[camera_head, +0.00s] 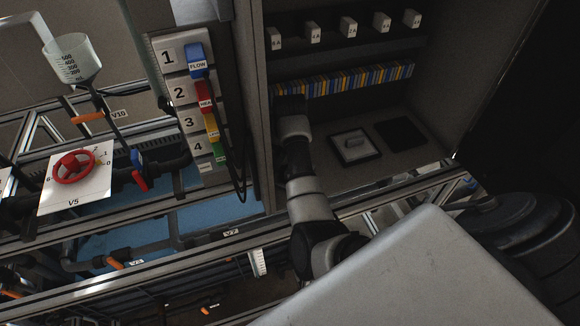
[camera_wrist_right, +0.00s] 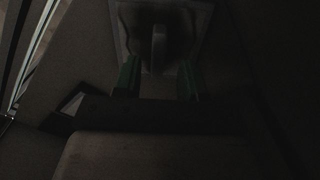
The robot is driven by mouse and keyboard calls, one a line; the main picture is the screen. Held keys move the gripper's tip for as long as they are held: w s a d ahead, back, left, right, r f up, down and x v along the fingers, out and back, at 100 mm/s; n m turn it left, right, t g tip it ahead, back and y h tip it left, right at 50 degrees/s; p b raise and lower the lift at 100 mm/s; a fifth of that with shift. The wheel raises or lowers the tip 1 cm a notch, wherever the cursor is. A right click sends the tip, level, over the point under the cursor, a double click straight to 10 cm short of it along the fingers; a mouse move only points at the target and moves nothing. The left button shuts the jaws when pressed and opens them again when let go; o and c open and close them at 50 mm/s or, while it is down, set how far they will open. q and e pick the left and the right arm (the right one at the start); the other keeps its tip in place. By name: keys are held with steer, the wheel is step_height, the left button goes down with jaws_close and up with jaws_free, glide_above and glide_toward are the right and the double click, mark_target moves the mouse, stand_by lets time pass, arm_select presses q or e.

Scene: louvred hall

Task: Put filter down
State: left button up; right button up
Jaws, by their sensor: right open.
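A square dark-framed piece with a light face and a raised grip, which looks like the filter (camera_head: 355,146), lies flat on the cabinet floor in the head view. In the dark right wrist view, a pale square plate with an upright handle (camera_wrist_right: 159,48) is ahead of my right gripper (camera_wrist_right: 158,82). Its two green-edged fingers are apart, one on each side below the handle. I cannot tell whether this plate is the same piece. In the head view my right arm reaches into the cabinet and its fingers are hidden. My left gripper is not in view.
A dark square mat (camera_head: 401,134) lies right of the framed piece. A row of coloured cartridges (camera_head: 345,80) and a shelf with small labelled boxes (camera_head: 348,28) are behind. Left are a numbered switch panel (camera_head: 188,95), a red valve wheel (camera_head: 74,166) and a measuring cup (camera_head: 72,58).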

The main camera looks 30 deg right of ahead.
step_height(320, 180, up, 4)
steer(key=shift+b, duration=0.4)
step_height(320, 180, up, 4)
steer(key=shift+r+p, duration=0.15)
steer(key=shift+p, duration=0.8)
steer(key=shift+d, duration=0.1)
